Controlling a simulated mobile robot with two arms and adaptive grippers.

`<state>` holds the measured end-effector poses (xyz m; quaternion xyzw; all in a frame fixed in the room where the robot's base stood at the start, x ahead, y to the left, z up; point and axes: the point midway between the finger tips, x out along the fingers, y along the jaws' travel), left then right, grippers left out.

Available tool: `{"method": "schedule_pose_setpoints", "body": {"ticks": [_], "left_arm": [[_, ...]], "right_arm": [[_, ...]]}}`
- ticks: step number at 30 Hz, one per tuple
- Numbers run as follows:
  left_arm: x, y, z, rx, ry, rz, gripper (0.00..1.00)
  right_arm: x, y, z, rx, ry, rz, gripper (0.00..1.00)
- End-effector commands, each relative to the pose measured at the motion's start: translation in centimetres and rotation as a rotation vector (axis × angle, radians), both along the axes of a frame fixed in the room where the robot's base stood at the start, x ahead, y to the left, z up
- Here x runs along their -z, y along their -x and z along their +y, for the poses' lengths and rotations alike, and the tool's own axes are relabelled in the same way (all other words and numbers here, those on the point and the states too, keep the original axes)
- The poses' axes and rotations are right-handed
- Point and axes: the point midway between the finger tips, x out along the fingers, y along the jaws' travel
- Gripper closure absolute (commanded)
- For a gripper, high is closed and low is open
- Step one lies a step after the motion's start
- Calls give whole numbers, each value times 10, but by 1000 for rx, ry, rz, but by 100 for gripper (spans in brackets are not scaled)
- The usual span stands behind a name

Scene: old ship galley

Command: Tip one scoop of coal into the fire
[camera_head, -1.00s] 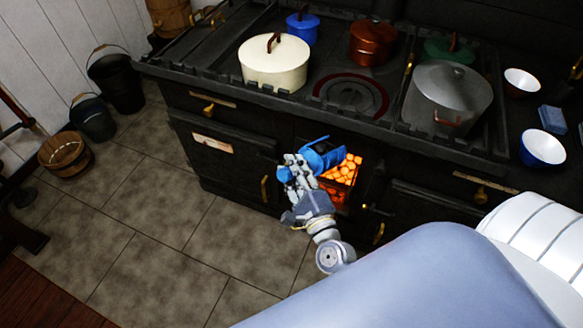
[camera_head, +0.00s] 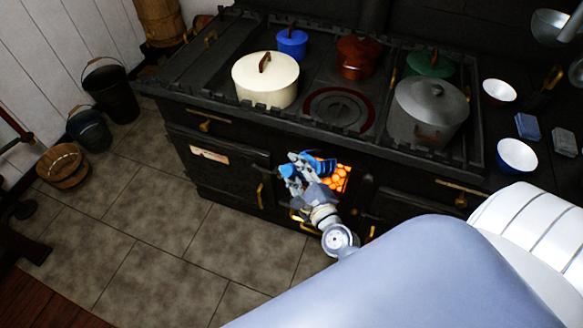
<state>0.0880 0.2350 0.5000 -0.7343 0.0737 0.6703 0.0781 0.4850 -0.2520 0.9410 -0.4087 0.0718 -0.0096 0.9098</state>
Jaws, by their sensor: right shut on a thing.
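My right gripper (camera_head: 294,172) is at the open firebox in the front of the black stove (camera_head: 222,135). It is shut on a blue scoop (camera_head: 314,164), which is partly hidden by the fingers. The scoop is at the mouth of the firebox, and I cannot tell whether it holds coal. The fire (camera_head: 340,180) glows orange inside, with bright lumps showing to the right of the gripper. My left gripper is not in view.
On the stove top stand a cream pot (camera_head: 265,82), a blue pot (camera_head: 292,43), a copper pot (camera_head: 357,56), a green pot (camera_head: 429,65) and a grey pot (camera_head: 427,112). Buckets (camera_head: 112,93) stand on the left. The tiled floor (camera_head: 150,230) before the stove is clear.

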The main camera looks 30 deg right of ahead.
Motion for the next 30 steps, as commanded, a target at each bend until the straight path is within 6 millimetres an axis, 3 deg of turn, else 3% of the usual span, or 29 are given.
{"method": "schedule_pose_setpoints", "body": {"ticks": [1,30], "left_arm": [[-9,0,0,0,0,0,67],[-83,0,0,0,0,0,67]], "right_arm": [[-8,-2,-4,2,-12,2,100],[-36,-20,-52,2,-316,113,100]]}}
